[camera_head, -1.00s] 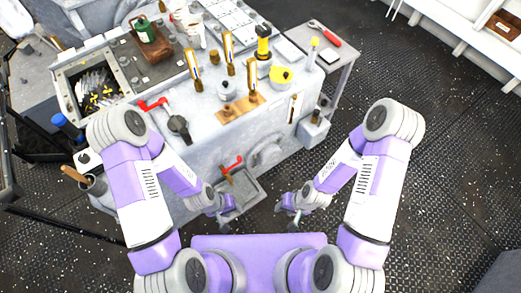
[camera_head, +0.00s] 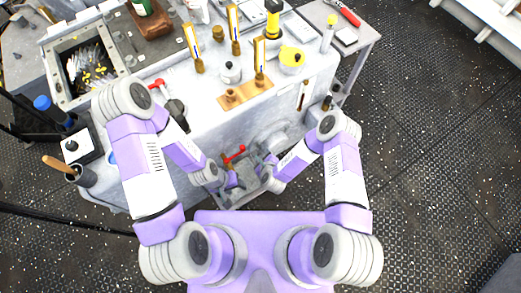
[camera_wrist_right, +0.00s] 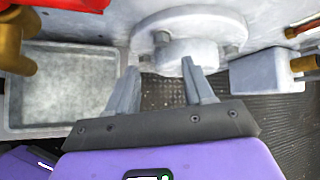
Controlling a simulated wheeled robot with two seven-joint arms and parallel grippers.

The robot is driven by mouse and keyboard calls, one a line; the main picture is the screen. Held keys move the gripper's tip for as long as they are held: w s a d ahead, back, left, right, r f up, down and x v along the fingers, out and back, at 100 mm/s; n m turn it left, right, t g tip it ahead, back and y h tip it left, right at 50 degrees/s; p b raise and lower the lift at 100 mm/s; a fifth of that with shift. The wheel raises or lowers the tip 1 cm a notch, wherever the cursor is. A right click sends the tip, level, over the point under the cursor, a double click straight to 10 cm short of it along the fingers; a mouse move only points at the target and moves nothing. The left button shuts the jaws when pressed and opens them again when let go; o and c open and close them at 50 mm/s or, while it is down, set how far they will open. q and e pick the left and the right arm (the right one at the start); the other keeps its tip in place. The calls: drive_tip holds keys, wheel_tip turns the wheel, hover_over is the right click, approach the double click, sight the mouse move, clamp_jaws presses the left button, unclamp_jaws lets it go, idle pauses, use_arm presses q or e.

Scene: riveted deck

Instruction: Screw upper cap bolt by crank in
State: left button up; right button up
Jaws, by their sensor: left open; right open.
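A round grey flanged cap (camera_wrist_right: 190,22) with bolt heads around its rim sits low on the machine's front; I cannot tell which is the upper bolt. My left gripper (camera_head: 236,184) is open beside the tray, partly hidden.
A grey tray (camera_wrist_right: 65,131) projects below the red handle. A grey box (camera_wrist_right: 268,75) stands right of the cap. Gauges and a yellow pot (camera_head: 292,60) stand on the machine top. A side table (camera_head: 345,50) is at the right. The deck (camera_head: 440,170) right of me is clear.

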sight(260, 146)
drive_tip(key=shift+m, duration=0.7)
drive_tip(key=b+x, duration=0.3)
drive_tip(key=x, duration=0.5)
drive_tip(key=shift+w, duration=0.15)
drive_tip(key=shift+d, duration=0.1)
clamp_jaws()
